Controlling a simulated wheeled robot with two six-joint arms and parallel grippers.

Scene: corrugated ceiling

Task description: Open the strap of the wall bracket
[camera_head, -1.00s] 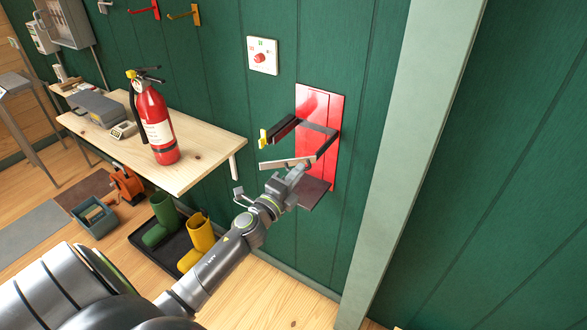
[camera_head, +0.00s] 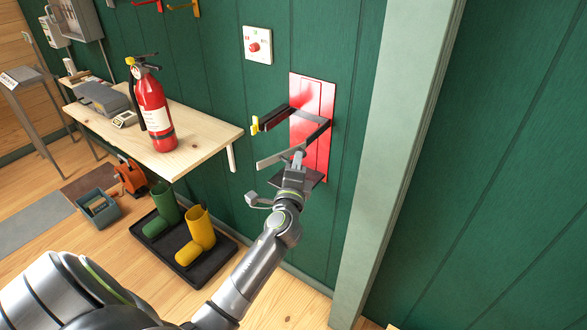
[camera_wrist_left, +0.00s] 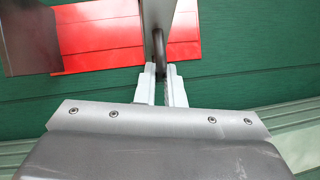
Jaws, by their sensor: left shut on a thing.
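The wall bracket is a red plate (camera_head: 322,88) on the green wall, with a dark shelf (camera_head: 311,179) at its foot. A dark upper strap arm (camera_head: 275,117) sticks out to the left and ends in a yellow clip (camera_head: 254,124). A greyish lower strap piece (camera_head: 272,159) stands out below it, its free end apart from the clip. My left gripper (camera_head: 298,157) is shut on this lower strap piece. In the left wrist view the pale fingers (camera_wrist_left: 161,82) close around its narrow edge (camera_wrist_left: 155,30). My right gripper is out of view.
A wooden table (camera_head: 205,141) with a red fire extinguisher (camera_head: 153,105) stands left of the bracket. Green and yellow boots (camera_head: 202,228) stand in a black tray below. A pale post (camera_head: 395,130) rises just right of the bracket. A white switch box (camera_head: 257,45) is above left.

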